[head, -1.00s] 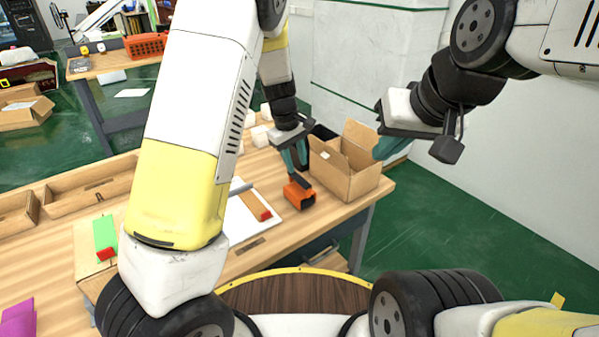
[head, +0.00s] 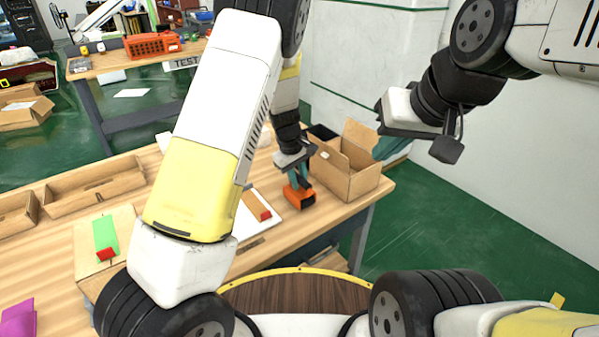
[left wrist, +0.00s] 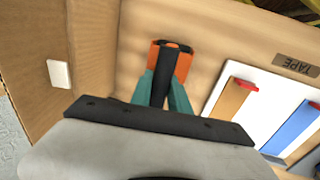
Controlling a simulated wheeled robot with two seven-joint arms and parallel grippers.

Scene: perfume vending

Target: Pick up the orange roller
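The orange roller (head: 299,195) stands on the wooden table in front of the open cardboard box. In the left wrist view its orange body (left wrist: 172,47) shows, with a black handle pointing toward my wrist. My left gripper (head: 297,176) is right above it, pointing down. Its teal fingers (left wrist: 163,92) are open on either side of the black handle; whether they touch it is hard to see. My right gripper (head: 389,146) hangs in the air right of the box, far from the roller, its fingers mostly hidden.
The cardboard box (head: 343,175) stands close behind and right of the roller. A white board (head: 266,222) with an orange strip lies to its left. A green strip (head: 106,238) and wooden trays (head: 95,190) are farther left. The table ends just right of the box.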

